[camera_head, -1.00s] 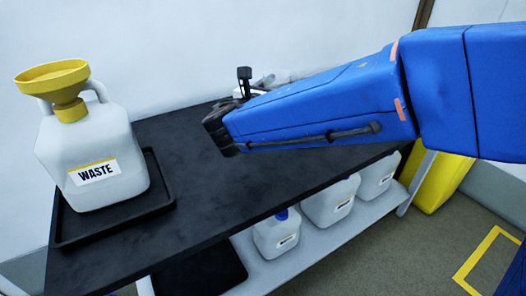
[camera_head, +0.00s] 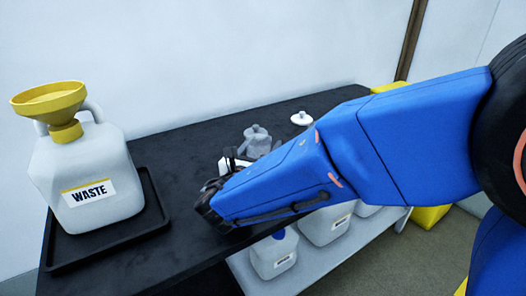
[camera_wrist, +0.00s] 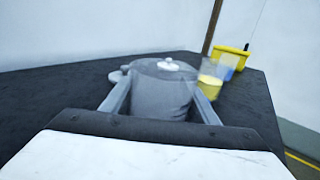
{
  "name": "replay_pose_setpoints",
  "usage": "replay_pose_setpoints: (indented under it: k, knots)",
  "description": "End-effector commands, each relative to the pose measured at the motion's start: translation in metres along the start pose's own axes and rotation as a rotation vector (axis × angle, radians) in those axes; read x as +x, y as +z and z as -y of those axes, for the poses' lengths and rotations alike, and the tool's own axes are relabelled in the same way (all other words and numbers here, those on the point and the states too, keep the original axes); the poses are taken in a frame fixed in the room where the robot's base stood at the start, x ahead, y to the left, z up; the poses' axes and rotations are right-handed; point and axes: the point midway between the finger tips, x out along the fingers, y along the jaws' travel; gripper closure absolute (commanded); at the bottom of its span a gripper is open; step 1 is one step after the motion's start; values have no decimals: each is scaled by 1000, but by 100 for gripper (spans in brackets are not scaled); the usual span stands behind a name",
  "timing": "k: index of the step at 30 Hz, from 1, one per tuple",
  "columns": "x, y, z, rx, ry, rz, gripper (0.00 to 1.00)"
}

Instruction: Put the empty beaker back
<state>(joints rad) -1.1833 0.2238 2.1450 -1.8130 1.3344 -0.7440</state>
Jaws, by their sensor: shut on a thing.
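The beaker (camera_wrist: 160,98) is a grey, see-through vessel in the wrist view. It looks upright and empty and stands between the two fingers of my gripper (camera_wrist: 160,88), which are shut on it. In the head view my arm hides most of the gripper (camera_head: 228,164), and a blurred translucent glass shape (camera_head: 257,140) shows just beyond it. I cannot tell whether the beaker's base touches the black bench top (camera_head: 190,150).
A waste jug (camera_head: 90,180) with a yellow funnel (camera_head: 50,98) stands in a black tray (camera_head: 150,205) at left. A white piece (camera_head: 301,118) lies at the back. The wrist view shows a vessel with yellow contents (camera_wrist: 209,86) and a yellow bin (camera_wrist: 233,58) at right.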

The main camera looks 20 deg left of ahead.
Motion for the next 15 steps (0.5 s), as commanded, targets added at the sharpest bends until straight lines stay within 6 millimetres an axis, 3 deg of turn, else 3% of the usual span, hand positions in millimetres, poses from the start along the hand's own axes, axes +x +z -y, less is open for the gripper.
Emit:
replay_pose_setpoints:
  k: [4,15]
  knots:
    - [0,-16,0,-2,1,0,74]
    - [0,-19,0,-2,0,0,74]
